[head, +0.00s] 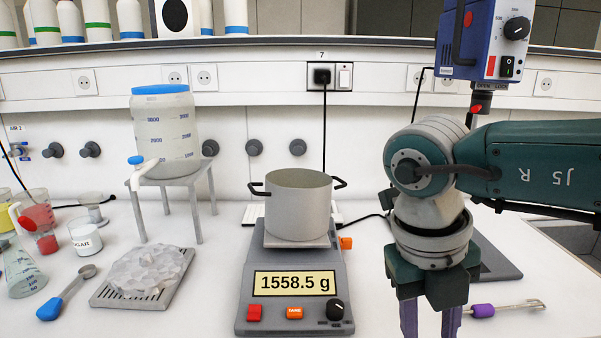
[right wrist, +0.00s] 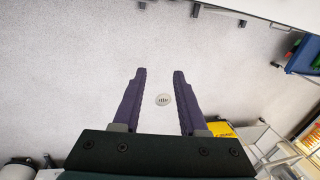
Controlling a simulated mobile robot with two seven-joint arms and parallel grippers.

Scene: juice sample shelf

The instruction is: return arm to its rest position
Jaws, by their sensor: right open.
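My right arm comes in from the right in the head view, with its right gripper (head: 430,326) pointing down at the front right of the bench. Its two purple fingers are apart and run off the lower edge. In the right wrist view the same gripper (right wrist: 160,73) is open, with nothing between the fingers. A small round pale disc (right wrist: 163,100) shows beyond the gap, apart from the fingers. My left gripper is not in view.
A scale (head: 296,262) reading 1558.5 g carries a pot (head: 298,205), left of my right gripper. A purple-handled tool (head: 505,308) lies right of it. A blue stirrer head (head: 485,38) stands above and behind. An ice tray (head: 147,278) is left.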

